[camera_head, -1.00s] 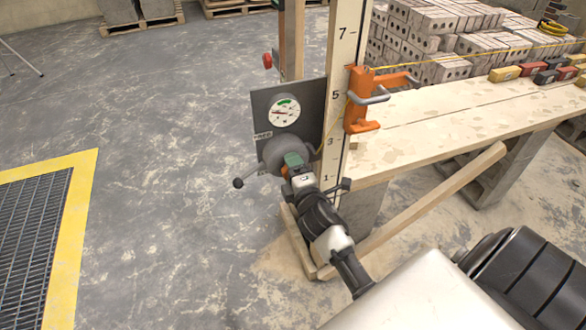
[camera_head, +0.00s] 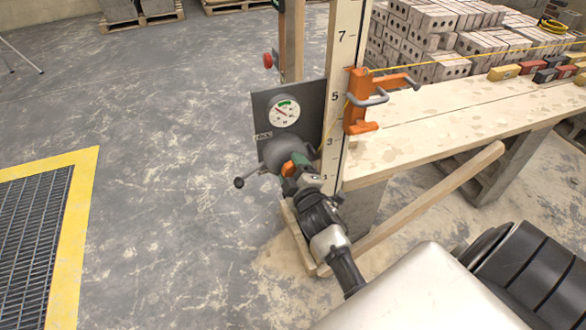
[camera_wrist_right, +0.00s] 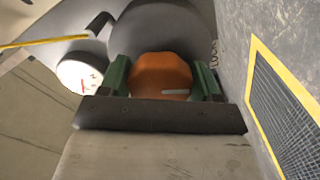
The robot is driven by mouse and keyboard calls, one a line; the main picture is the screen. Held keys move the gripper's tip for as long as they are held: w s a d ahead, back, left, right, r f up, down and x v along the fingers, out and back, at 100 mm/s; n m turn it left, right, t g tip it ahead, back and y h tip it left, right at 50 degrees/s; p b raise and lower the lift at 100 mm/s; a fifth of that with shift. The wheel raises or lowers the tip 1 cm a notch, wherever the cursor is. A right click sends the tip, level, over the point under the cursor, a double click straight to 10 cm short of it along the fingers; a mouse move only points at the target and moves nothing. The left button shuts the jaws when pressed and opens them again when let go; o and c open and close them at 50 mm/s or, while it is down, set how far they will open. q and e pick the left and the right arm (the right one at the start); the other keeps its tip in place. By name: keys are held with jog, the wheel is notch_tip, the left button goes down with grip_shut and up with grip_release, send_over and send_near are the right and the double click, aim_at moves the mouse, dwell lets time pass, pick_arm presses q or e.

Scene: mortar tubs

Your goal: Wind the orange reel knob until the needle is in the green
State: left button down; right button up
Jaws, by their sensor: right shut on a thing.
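The orange reel knob (camera_head: 288,168) sits on the front of the round grey reel (camera_head: 270,153), low on the upright post. My right gripper (camera_head: 296,166) is shut on the knob. In the right wrist view its green fingers stand on both sides of the knob (camera_wrist_right: 160,76). The white gauge (camera_head: 285,112) above the reel has a green band at its top. Its thin red needle appears to point up and left, short of the green; the exact reading is too small to tell. The gauge also shows in the right wrist view (camera_wrist_right: 80,76). My left gripper is not in view.
A crank arm with a dark ball end (camera_head: 239,182) sticks out left of the reel. An orange clamp (camera_head: 362,100) grips the numbered staff (camera_head: 339,90) beside the plank table (camera_head: 450,125). A yellow-edged floor grate (camera_head: 85,200) lies left. Open floor lies between.

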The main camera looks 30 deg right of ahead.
dwell(0.3)
jog(key=o, duration=0.9)
jog(key=shift+o, duration=0.2)
jog(key=v, duration=1.1)
jog(key=shift+w+d+f, duration=0.1)
